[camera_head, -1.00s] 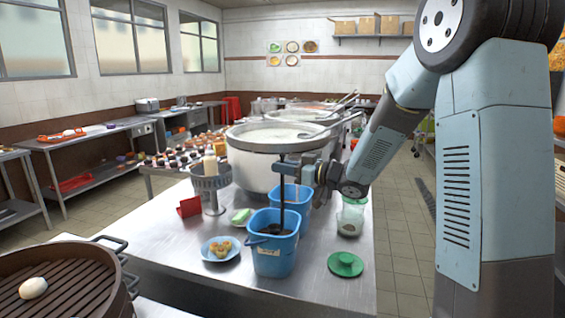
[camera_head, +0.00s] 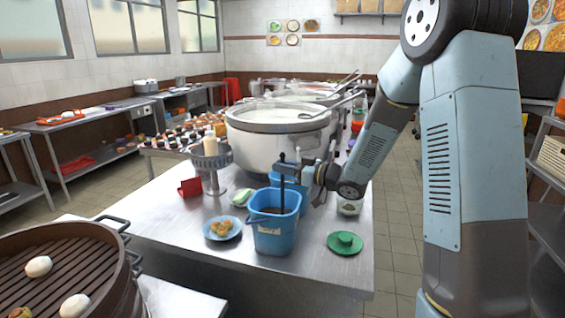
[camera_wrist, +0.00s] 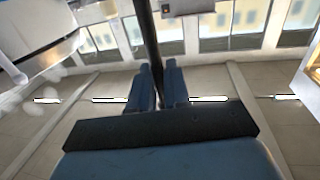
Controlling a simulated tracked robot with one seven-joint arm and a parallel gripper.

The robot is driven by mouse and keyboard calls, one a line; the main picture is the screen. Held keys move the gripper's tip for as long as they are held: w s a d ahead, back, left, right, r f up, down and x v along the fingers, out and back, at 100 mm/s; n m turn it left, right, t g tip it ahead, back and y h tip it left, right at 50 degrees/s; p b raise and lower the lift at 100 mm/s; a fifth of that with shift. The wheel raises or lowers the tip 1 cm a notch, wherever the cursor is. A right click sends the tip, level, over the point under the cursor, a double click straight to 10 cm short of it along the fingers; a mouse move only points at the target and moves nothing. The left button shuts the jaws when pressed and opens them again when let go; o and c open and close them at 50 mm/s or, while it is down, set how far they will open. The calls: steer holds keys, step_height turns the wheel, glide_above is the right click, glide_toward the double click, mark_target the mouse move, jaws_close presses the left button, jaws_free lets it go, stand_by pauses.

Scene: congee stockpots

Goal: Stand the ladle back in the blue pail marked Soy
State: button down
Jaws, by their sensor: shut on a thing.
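My gripper (camera_head: 284,172) is shut on the dark, upright handle of the ladle (camera_head: 282,200). In the wrist view the handle (camera_wrist: 149,40) passes between my two blue fingers (camera_wrist: 157,88). The handle runs down into the front blue pail (camera_head: 274,236), which has a pale label on its front, too small to read. The ladle's lower end is hidden inside this pail, so I cannot tell whether it touches the bottom. My gripper is just above the pail's back rim. A second blue pail (camera_head: 300,188) stands right behind, partly hidden.
A large stockpot (camera_head: 262,160) stands behind the pails. A blue plate of food (camera_head: 222,236) is left of the front pail, a green lid (camera_head: 345,243) right of it. A red holder (camera_head: 190,187) and a steamer (camera_head: 70,275) are further left.

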mark_target(283, 182)
steer(key=shift+f, duration=2.45)
steer(key=c, duration=1)
jaws_free()
steer(key=shift+d, duration=0.1)
